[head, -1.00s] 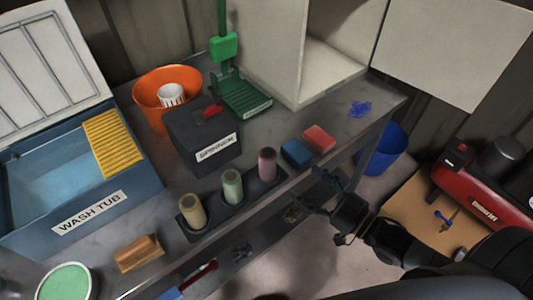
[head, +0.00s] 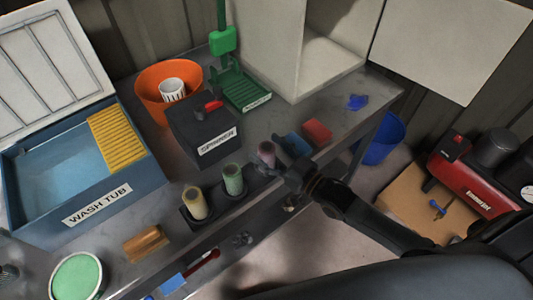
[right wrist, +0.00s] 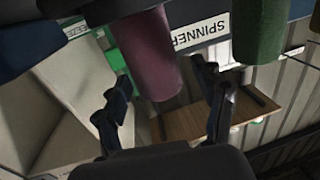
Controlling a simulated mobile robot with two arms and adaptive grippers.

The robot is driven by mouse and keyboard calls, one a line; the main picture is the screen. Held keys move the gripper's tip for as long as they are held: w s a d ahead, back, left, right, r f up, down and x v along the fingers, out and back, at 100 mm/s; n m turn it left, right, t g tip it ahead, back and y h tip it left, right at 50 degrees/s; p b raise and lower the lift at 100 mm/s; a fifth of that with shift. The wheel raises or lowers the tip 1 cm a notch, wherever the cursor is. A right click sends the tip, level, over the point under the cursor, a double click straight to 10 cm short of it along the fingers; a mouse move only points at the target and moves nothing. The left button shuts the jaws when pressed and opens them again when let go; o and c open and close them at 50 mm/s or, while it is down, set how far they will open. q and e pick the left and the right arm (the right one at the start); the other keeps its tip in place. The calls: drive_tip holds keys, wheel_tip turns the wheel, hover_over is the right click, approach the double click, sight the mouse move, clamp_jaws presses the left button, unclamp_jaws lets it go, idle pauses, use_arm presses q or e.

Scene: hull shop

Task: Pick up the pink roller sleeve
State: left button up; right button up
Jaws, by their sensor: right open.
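The pink roller sleeve (head: 266,153) stands upright at the right end of a dark holder (head: 214,205) on the bench, beside a green sleeve (head: 233,179) and a yellow sleeve (head: 195,203). My right gripper (head: 277,160) is open close to the pink sleeve and hides its lower part in the head view. In the right wrist view the pink sleeve (right wrist: 149,50) lies ahead, between the lines of the two spread fingers (right wrist: 160,100). No grip shows, and I cannot tell whether a finger touches it. My left gripper is not in view.
A black spinner box (head: 200,135) stands behind the sleeves. Blue (head: 293,145) and red (head: 317,132) blocks sit just right of the gripper. The wash tub (head: 70,165) fills the left. A tan block (head: 146,243) lies near the bench's front edge.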

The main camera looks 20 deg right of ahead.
drive_tip(key=shift+w+a, duration=0.15)
drive_tip(key=shift+w, duration=0.05)
drive_tip(key=c, duration=1.2)
drive_tip(key=shift+r, duration=0.15)
